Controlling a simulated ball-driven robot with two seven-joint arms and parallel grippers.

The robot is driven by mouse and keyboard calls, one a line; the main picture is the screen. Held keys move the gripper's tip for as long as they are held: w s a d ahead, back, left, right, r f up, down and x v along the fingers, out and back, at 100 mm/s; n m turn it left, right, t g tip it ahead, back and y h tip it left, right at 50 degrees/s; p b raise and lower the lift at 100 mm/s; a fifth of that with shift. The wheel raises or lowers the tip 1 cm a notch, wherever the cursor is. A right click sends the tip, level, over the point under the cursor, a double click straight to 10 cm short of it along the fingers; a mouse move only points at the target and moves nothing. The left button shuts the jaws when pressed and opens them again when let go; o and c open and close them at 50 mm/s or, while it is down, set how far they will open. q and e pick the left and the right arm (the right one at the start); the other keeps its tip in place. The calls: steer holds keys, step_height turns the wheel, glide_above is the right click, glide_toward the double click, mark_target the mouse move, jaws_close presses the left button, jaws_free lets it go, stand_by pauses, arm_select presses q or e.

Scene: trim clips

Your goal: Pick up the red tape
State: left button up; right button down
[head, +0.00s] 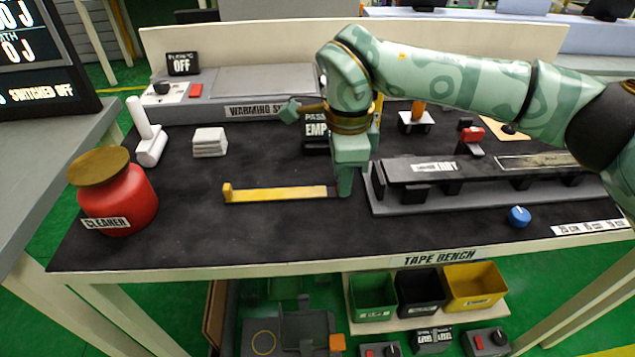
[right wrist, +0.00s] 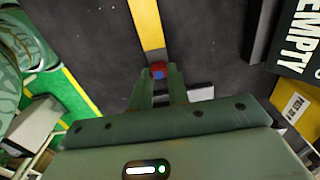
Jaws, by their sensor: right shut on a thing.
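My right gripper (head: 344,194) points down at the bench, at the right end of a yellow strip (head: 280,194). In the right wrist view its fingers (right wrist: 158,78) are shut on a small red and blue piece (right wrist: 158,70), right by the end of the yellow strip. This piece is hidden in the head view, and I cannot tell whether it is the red tape. Another red object (head: 472,133) sits on a black holder at the right back. My left gripper is not in view.
A grey rack with a black top bar (head: 430,170) stands close right of the gripper. A blue knob (head: 518,215) lies in front of it. A red cleaner jar (head: 118,200) and white blocks (head: 209,142) stand left.

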steer(key=r, duration=0.1)
steer(key=r+p, duration=0.1)
steer(key=r, duration=0.1)
steer(key=r+p, duration=0.1)
steer(key=shift+s+r, duration=0.3)
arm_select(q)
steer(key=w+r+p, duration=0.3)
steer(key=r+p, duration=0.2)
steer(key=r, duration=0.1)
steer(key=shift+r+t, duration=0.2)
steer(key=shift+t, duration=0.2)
arm_select(e)
steer(key=s+a+r, duration=0.2)
steer(key=s+r, duration=0.6)
steer(key=s, duration=0.5)
steer(key=shift+s+r, duration=0.15)
steer(key=shift+r, duration=0.05)
steer(key=shift+f, duration=0.1)
